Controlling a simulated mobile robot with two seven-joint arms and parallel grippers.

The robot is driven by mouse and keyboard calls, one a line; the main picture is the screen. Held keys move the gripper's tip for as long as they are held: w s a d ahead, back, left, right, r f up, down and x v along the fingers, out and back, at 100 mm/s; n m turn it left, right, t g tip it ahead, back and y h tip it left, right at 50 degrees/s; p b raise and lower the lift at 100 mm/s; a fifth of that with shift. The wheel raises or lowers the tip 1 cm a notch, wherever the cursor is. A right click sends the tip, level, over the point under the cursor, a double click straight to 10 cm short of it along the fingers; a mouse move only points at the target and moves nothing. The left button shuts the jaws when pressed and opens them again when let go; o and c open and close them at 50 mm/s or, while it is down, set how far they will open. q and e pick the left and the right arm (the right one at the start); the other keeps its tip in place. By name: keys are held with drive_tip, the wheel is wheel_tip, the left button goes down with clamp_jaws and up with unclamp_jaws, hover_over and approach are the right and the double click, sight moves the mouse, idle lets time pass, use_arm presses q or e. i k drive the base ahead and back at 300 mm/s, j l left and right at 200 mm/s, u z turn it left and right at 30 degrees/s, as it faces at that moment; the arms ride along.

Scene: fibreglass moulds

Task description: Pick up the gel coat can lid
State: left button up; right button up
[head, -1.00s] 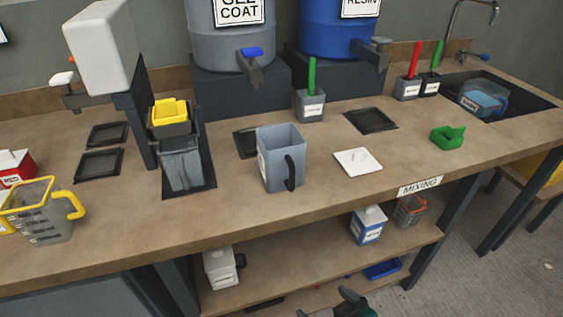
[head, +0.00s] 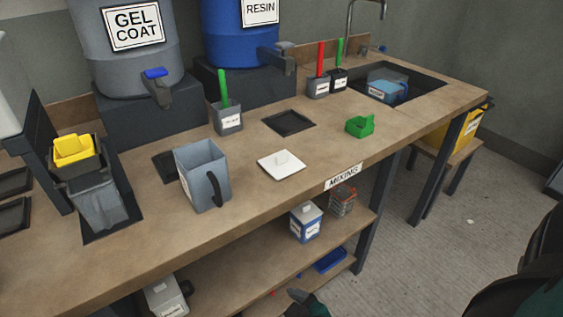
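The gel coat can lid (head: 277,171), a flat white square with a small raised knob, lies on the bench top in the head view. It lies apart from the grey can with a dark handle (head: 200,172), to its right. The can stands upright and appears uncovered. A dark and teal end of one of my arms, probably the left gripper (head: 296,298), shows at the bottom edge, well below the lid. Its fingers are too cut off to tell open from shut. A dark part of my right arm shows at the right edge; its gripper is out of view.
A green tray-like piece (head: 360,126) sits right of the lid. A grey cup with a green stick (head: 227,117) stands behind it. The bench's front edge carries a MIXING label (head: 343,176). A lower shelf (head: 245,258) holds a blue-white can (head: 306,222). Bench space around the lid is clear.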

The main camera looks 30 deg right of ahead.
sight(280, 164)
drive_tip(key=l+u, duration=0.15)
drive_tip(key=l, duration=0.25)
drive_tip(key=k+l+u, duration=0.2)
drive_tip(key=l, duration=0.25)
drive_tip(key=l+u, duration=0.15)
drive_tip(key=l, duration=0.25)
